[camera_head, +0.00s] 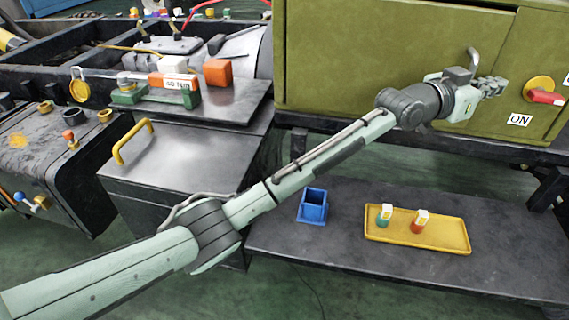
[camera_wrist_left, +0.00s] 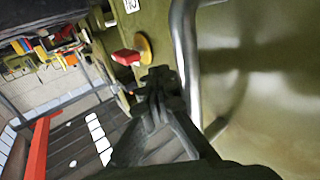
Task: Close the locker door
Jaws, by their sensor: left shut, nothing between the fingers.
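The olive-green locker door (camera_head: 350,60) fills the upper right of the head view. Its bent metal handle (camera_head: 473,57) is near its right edge, and the handle also shows close up in the left wrist view (camera_wrist_left: 184,50). My left gripper (camera_head: 494,86) is shut and empty, just right of and below the handle, in front of the door's right edge. Its fingertips (camera_wrist_left: 158,78) lie beside the handle in the wrist view; I cannot tell whether they touch the door. The door looks near its frame; whether a gap remains is unclear. My right gripper is not in view.
A red knob on a yellow disc (camera_head: 540,90) and an ON label (camera_head: 519,120) are right of the door. Below, a dark shelf (camera_head: 350,255) holds a blue bin (camera_head: 313,205) and a yellow tray (camera_head: 440,240). A metal box with a yellow handle (camera_head: 133,140) stands left.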

